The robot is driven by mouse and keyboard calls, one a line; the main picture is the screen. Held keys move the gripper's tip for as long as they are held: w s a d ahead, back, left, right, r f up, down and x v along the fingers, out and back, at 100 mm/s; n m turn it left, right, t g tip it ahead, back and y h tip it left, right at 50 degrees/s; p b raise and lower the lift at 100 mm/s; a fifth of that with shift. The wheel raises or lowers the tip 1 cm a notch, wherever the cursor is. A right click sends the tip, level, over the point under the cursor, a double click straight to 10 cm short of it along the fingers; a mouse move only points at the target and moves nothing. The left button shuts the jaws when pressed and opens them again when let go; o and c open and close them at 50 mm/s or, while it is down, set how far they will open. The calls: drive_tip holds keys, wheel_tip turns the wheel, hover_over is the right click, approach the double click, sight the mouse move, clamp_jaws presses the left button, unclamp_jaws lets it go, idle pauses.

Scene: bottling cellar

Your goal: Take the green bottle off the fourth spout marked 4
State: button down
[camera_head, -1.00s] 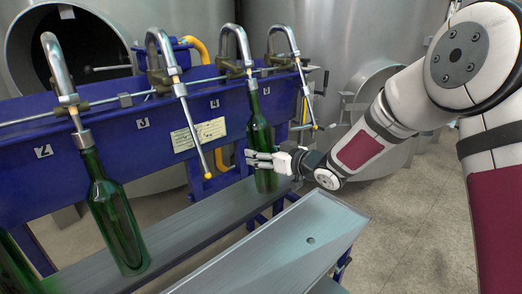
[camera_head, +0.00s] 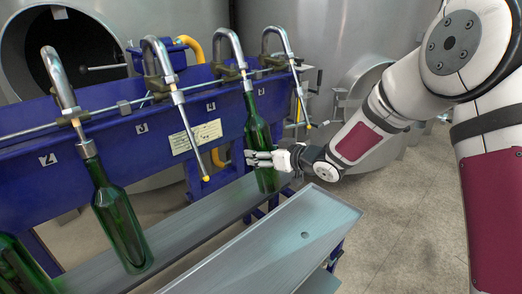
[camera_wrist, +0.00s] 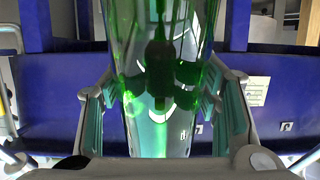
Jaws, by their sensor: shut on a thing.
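The green bottle (camera_head: 257,133) on the spout marked 4 (camera_head: 231,45) hangs nearly upright, leaning slightly, with its mouth at the nozzle. Whether the nozzle is still inside the neck is too small to tell. My gripper (camera_head: 262,159) comes in from the right and is shut on the lower body of this bottle. In the wrist view the green bottle (camera_wrist: 158,75) fills the middle, between the two finger pads of my gripper (camera_wrist: 160,110). The number plate (camera_head: 210,106) beside this spout is barely readable. The bottle's base is close to the grey shelf, and contact is unclear.
Another green bottle (camera_head: 120,225) hangs at a spout on the left, and part of one more (camera_head: 18,270) shows at the lower left corner. Two other spouts hold no bottle. A grey shelf (camera_head: 185,228) and a metal tray (camera_head: 290,240) lie in front. Floor is free at right.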

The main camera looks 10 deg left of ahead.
drive_tip(key=shift+s+d+r+g+h+p, duration=0.2)
drive_tip(key=shift+s+d+r+h+p, duration=0.25)
drive_tip(key=shift+p, duration=0.85)
drive_tip(key=shift+s+d+r+g+h+p, duration=0.1)
drive_tip(key=shift+s+d+r+g+p, duration=0.15)
drive_tip(key=shift+r+p, duration=0.7)
drive_tip(key=shift+s+d+f+b, duration=1.55)
drive_tip(key=shift+f+b, duration=1.45)
drive_tip(key=shift+f, duration=1.95)
drive_tip(key=shift+s+d+f+b, duration=1)
drive_tip(key=shift+d+f+b, duration=1.5)
drive_tip(key=shift+f, duration=2.45)
drive_tip(key=p+v, duration=0.1)
drive_tip(key=v, duration=0.5)
drive_tip(key=shift+s+f+p, duration=0.2)
drive_tip(key=shift+s+p, duration=0.15)
drive_tip(key=shift+s, duration=0.15)
drive_tip(key=shift+d, duration=0.15)
